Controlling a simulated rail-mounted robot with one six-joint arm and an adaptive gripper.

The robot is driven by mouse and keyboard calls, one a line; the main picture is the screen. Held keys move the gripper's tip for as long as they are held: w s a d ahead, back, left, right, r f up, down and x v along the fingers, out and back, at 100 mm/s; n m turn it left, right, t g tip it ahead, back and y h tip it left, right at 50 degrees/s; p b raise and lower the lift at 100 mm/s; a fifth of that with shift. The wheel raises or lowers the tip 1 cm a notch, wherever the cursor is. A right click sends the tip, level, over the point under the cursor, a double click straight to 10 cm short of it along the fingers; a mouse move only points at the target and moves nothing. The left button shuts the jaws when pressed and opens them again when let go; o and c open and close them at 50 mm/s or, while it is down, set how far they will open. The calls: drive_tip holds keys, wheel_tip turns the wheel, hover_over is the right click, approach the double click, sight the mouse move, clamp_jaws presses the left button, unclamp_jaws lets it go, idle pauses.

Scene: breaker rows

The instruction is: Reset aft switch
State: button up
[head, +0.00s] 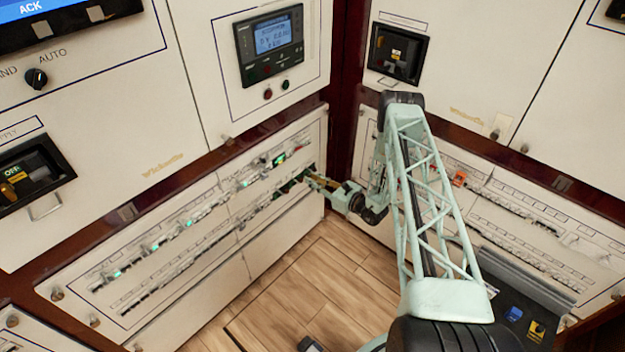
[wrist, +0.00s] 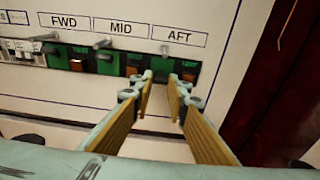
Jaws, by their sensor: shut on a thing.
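The aft switch (wrist: 161,67) is a small green-and-black breaker unit under the AFT label in the wrist view. It is at the right end of a row. My gripper (wrist: 163,78) has its two fingers at either side of this unit and is shut on it. The fingers partly hide its lower part. In the head view my gripper (head: 308,180) reaches left to the right end of the lower breaker row (head: 215,236), where the switch itself is too small to make out.
Green MID (wrist: 107,65) and FWD (wrist: 60,60) switches sit left of the aft one. A dark red post (wrist: 240,85) stands to the right in the wrist view. Another breaker panel (head: 515,215) is behind my arm at right.

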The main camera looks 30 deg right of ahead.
drive_tip(key=shift+w+a+r+g+h+p, duration=0.1)
drive_tip(key=shift+r+g+h+p, duration=0.5)
drive_tip(key=shift+g, duration=0.65)
drive_tip(key=shift+w+d+r+g+h+p, duration=0.1)
drive_tip(key=shift+r+g+h+p, duration=0.45)
drive_tip(key=shift+g, duration=0.75)
drive_tip(key=shift+a+r+g+h+p, duration=0.1)
drive_tip(key=shift+r+g+h+p, duration=0.25)
drive_tip(key=shift+r+g+p, duration=0.65)
drive_tip(key=shift+f+g, duration=0.35)
drive_tip(key=shift+g, duration=0.2)
drive_tip(key=o, duration=0.6)
drive_tip(key=shift+c, duration=0.2)
drive_tip(key=shift+r, duration=0.15)
drive_tip(key=v, duration=1.1)
drive_tip(key=shift+s+r, duration=0.25)
drive_tip(key=shift+s, duration=0.1)
